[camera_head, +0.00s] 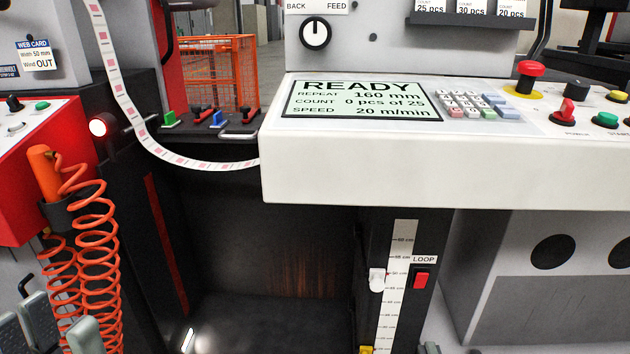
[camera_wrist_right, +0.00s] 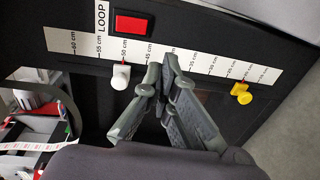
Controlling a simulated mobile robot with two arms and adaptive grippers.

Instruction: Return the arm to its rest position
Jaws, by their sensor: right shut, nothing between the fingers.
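My right gripper (camera_wrist_right: 164,72) is shut and empty in the right wrist view. Its fingertips meet in front of the loop scale, between a white knob (camera_wrist_right: 122,76) and a yellow knob (camera_wrist_right: 240,92). I cannot tell how far it stands from the scale. My left gripper (camera_head: 63,322) is at the bottom left corner of the head view, cut off by the edge. Its grey fingers are apart, with nothing visible between them.
The white control panel (camera_head: 350,185) juts out above the loop scale (camera_head: 402,240) and red loop switch (camera_head: 421,280). The label web (camera_head: 122,102) hangs in a curve at left. A coiled orange hose (camera_head: 95,230) hangs beside my left gripper. The dark recess (camera_head: 265,240) is empty.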

